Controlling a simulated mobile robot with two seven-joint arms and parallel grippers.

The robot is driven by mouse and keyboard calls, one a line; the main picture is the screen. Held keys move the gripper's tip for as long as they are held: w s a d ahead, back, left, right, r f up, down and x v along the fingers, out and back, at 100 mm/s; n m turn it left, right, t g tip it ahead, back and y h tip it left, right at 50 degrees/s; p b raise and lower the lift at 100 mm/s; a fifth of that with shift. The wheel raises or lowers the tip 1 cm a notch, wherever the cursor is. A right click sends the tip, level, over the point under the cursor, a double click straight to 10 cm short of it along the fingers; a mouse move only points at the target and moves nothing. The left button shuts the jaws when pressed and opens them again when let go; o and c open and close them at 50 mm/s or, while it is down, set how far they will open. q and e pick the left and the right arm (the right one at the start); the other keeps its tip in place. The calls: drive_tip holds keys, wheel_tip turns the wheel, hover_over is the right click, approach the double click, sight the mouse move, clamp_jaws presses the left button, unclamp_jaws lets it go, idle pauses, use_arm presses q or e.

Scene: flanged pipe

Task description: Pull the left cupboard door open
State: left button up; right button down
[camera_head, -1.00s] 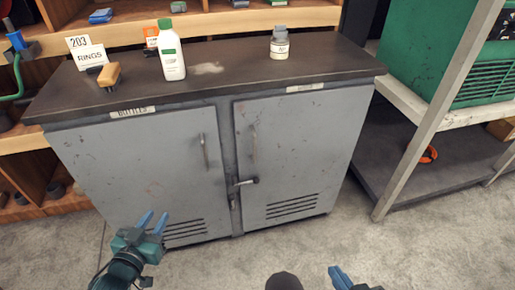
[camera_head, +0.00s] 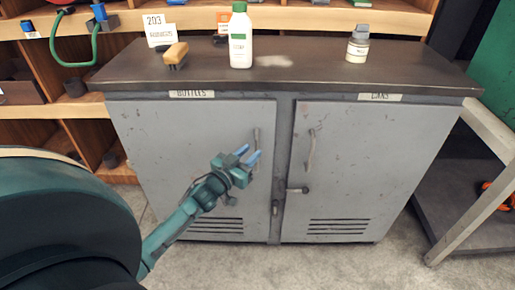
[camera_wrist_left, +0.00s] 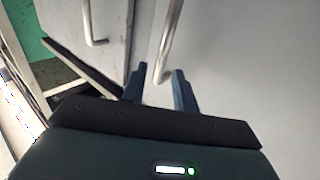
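The left cupboard door (camera_head: 160,140) is grey, labelled BOTTLES, and looks closed. Its upright metal handle (camera_head: 257,136) is near the door's right edge. My left gripper (camera_head: 248,157) is in front of this door by the handle's lower end, with its blue fingers apart. In the left wrist view, the handle (camera_wrist_left: 172,35) comes down toward the gap between the fingertips (camera_wrist_left: 160,78); I cannot tell whether they touch it. The right cupboard door (camera_head: 350,150), labelled CANS, also looks closed. My right gripper is out of view.
A small latch lever (camera_head: 298,190) sits on the right door's left edge. Wooden shelves stand behind, a metal-legged bench to the right. Floor in front is clear.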

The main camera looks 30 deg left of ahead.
sight(256, 148)
use_arm(q)
drive_tip(key=shift+w+d, duration=0.1)
drive_tip(key=shift+w, duration=2)
clamp_jaws()
